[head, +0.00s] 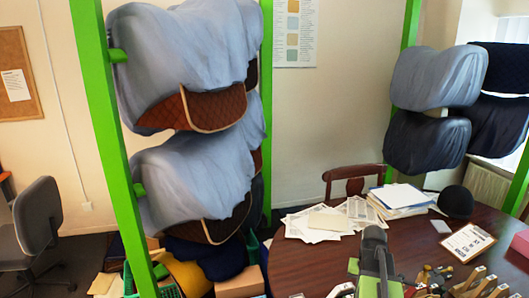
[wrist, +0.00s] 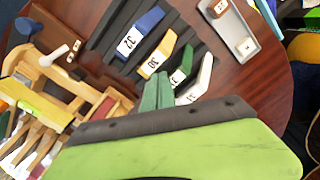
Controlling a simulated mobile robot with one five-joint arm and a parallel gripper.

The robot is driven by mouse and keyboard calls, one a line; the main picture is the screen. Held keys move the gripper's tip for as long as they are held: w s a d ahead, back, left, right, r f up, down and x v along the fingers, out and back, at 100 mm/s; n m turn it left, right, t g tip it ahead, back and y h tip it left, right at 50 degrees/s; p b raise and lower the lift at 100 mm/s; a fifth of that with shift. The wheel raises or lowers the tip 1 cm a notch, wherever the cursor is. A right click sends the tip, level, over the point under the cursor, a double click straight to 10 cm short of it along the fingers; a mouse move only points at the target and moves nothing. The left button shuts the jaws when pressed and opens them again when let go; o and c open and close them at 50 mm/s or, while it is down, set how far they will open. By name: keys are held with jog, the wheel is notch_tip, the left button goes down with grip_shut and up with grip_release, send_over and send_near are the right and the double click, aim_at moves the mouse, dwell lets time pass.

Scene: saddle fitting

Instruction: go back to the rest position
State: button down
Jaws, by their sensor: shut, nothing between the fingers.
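My gripper (wrist: 158,90) shows in the wrist view as two green fingers side by side, shut and empty. It is over the round dark wooden table, near a row of numbered pieces. These are a blue piece (wrist: 146,18) marked 32, a yellow piece (wrist: 160,52) marked 30, a green piece (wrist: 182,66) and a white piece (wrist: 198,84). In the wrist view the fingers overlap the area just beside the green and white pieces; I cannot tell the height gap. In the head view my arm stands at the lower middle, and its fingertips cannot be made out.
The table (head: 420,240) carries a paper stack (head: 398,196), a clipboard (head: 467,242), a dark rounded object (head: 456,201) and wooden tools (head: 470,284) at the right. A grey tray (wrist: 230,30) lies beyond the numbered pieces. A green post (head: 105,130) and covered saddles (head: 195,175) stand left.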

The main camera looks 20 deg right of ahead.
jog(key=w+a+n, duration=0.3)
jog(key=a+n, duration=0.3)
jog(key=a, duration=2.6)
jog(key=shift+a+n, duration=0.15)
jog(key=shift+n, duration=0.25)
